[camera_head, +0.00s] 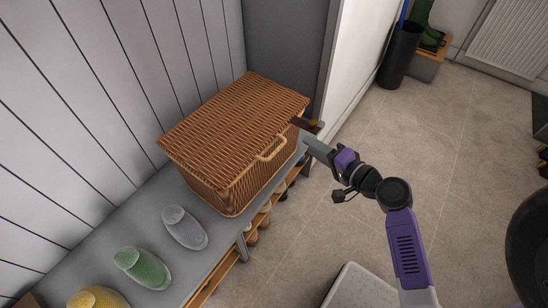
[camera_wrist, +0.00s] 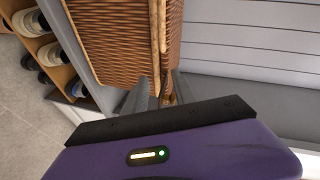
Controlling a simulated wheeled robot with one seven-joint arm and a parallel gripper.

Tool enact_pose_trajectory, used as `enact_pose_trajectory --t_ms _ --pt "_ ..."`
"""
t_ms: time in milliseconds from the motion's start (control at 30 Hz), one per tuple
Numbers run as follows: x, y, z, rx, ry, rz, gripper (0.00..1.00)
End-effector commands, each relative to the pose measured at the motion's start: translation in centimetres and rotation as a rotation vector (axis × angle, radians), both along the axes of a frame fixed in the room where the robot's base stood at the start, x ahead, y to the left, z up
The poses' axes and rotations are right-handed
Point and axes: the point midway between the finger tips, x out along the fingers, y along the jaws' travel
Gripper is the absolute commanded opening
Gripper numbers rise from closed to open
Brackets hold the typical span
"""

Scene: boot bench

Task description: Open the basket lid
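The brown wicker basket (camera_head: 215,165) stands on the grey bench with its lid (camera_head: 235,110) down. A tan loop handle (camera_head: 271,149) is on its front. In the wrist view, the basket's woven wall (camera_wrist: 115,40) and pale rim strips (camera_wrist: 158,30) fill the upper middle. My gripper (camera_head: 308,124) is at the basket's right front corner, to the right of the handle. In the wrist view my gripper's two grey fingers (camera_wrist: 160,88) are apart, with the rim strips ending between them in the picture. I cannot tell whether they touch the basket.
Grey (camera_head: 185,227), green (camera_head: 142,267) and yellow (camera_head: 97,298) rounded items line the bench left of the basket. Shoes (camera_wrist: 40,22) sit on shelves below. A panelled wall (camera_head: 90,90) stands behind. A black bin (camera_head: 400,55) is at the back; tiled floor (camera_head: 450,140) lies open to the right.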

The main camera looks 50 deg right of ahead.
Motion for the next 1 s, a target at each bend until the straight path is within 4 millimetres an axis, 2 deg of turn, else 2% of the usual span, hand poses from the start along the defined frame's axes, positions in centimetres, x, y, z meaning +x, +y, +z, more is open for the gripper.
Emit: enact_pose_trajectory --t_ms 100,233,367,733,1000 --pt "0.6 2.7 -0.1 0.166 -0.055 0.106 0.32" --pt "0.9 4.8 0.1 0.238 -0.073 0.174 0.32" --pt "1.8 5.0 -0.2 0.25 -0.07 0.183 0.32" --pt "7.0 5.0 -1.4 0.246 -0.069 0.18 0.32" --pt "8.4 5.0 -1.7 0.246 -0.067 0.18 0.32"
